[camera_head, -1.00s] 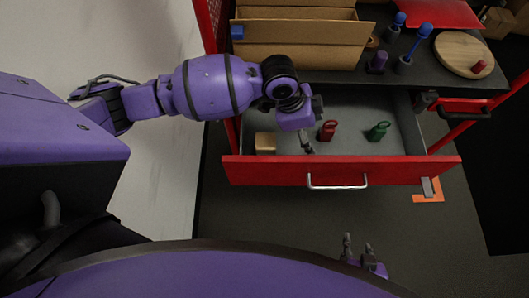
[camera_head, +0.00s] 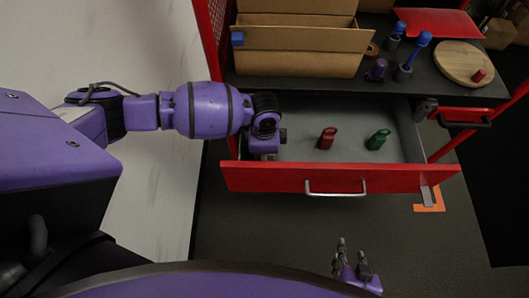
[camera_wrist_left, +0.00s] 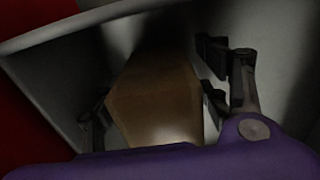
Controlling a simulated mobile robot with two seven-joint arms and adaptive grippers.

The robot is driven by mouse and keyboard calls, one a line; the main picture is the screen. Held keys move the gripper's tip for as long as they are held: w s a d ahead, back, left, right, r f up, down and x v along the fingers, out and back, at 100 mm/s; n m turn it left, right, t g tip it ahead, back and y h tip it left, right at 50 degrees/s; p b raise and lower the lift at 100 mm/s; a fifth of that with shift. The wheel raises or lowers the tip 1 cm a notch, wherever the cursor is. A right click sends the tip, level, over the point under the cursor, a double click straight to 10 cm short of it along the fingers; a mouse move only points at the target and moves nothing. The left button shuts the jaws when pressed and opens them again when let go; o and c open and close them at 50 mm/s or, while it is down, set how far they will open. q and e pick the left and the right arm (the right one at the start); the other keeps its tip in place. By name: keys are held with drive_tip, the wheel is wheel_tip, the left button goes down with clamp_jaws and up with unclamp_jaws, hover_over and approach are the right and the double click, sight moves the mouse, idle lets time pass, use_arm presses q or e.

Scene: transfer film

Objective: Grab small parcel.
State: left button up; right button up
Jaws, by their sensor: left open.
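The small parcel (camera_wrist_left: 155,95) is a brown box inside the drawer (camera_head: 340,181). It shows in the left wrist view between the two dark fingers of my left gripper (camera_wrist_left: 152,98), which is open around it. I cannot tell if either finger touches it. In the head view my left gripper (camera_head: 265,150) is down in the drawer's left end and hides the parcel. My right gripper (camera_head: 352,262) is open and empty, low in the head view, in front of the drawer.
A red clip-like item (camera_head: 326,139) and a green one (camera_head: 378,140) stand in the drawer, right of my left gripper. Above is a dark worktop with an open cardboard box (camera_head: 300,50), blue-topped tools (camera_head: 412,58) and a round wooden board (camera_head: 462,62).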

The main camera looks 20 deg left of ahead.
use_arm(q)
drive_tip(key=shift+r, duration=0.1)
drive_tip(key=c, duration=1.5)
drive_tip(key=shift+o, duration=0.2)
drive_tip(key=shift+w, duration=0.1)
